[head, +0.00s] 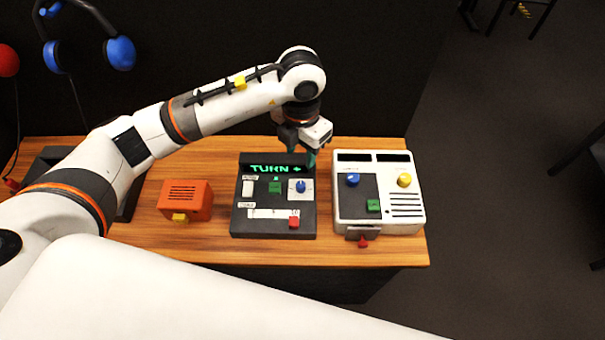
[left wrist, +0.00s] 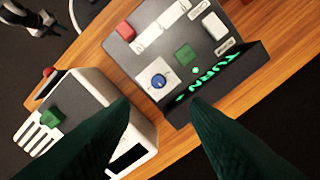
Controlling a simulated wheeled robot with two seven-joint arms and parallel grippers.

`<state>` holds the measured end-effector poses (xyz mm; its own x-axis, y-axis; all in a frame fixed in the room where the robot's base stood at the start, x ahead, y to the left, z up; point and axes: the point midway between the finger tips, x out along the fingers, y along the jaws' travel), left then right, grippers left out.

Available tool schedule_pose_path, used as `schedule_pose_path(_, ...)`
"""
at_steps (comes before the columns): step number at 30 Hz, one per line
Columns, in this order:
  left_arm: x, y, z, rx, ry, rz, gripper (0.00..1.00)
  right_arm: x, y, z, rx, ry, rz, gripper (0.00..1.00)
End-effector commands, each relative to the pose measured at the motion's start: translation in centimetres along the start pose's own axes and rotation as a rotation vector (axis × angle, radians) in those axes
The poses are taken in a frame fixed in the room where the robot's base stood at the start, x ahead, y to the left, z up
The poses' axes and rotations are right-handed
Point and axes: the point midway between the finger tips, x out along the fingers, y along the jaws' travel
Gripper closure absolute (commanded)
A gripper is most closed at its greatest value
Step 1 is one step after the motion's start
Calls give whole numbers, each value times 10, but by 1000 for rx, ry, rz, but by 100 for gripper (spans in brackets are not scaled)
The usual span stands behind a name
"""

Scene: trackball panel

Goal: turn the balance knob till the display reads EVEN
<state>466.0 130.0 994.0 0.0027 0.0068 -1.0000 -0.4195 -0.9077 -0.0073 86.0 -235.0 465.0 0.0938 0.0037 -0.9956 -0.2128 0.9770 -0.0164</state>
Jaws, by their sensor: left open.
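The dark control panel (head: 240,215) lies on the wooden bench in the head view and also shows in the left wrist view (left wrist: 215,62). Its display (head: 275,169) reads TURN with an arrow pointing left in the head view. A blue knob (head: 301,186) sits on a white plate at the panel's right; it shows in the left wrist view (left wrist: 158,81) too. I take it for the balance knob; its label is not readable. My left gripper (head: 302,153) is open and empty, above the panel's back right edge, apart from the knob.
A white device (head: 345,212) with blue, yellow and green controls stands close to the panel's right. An orange box (head: 198,192) stands to the left. The panel also has a red slider (head: 294,222) and a green button (head: 275,187). Blue headphones (head: 90,50) hang at upper left.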

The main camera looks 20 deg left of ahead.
Motion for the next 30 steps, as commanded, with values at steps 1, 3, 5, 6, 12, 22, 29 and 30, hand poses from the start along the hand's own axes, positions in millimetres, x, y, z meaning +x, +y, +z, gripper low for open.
schedule_pose_path(1, 6, 1, 1, 1, -6, 4, 57, -4, 0, 0, 0, 1, 0, 64)
schedule_pose_path(3, 17, 1, 2, 1, -6, 4, 57, -7, 0, -1, 0, 2, 0, 64)
schedule_pose_path(5, 29, 2, 2, 0, -6, 6, 57, -11, 0, -1, 0, 3, 1, 64)
schedule_pose_path(6, 37, 2, 2, 1, -8, 6, 57, -13, 0, -1, 0, 3, 1, 64)
schedule_pose_path(12, 77, 2, 2, 1, -5, 7, 57, -23, 0, -1, 0, 4, 1, 64)
schedule_pose_path(22, 111, 2, 1, 4, -1, 7, 57, -29, 0, 0, 0, 4, 1, 64)
schedule_pose_path(29, 113, 2, 0, 4, 1, 7, 57, -29, 0, 0, 0, 4, 1, 64)
schedule_pose_path(30, 112, 2, 0, 4, 0, 7, 57, -29, 0, 0, 0, 4, 1, 64)
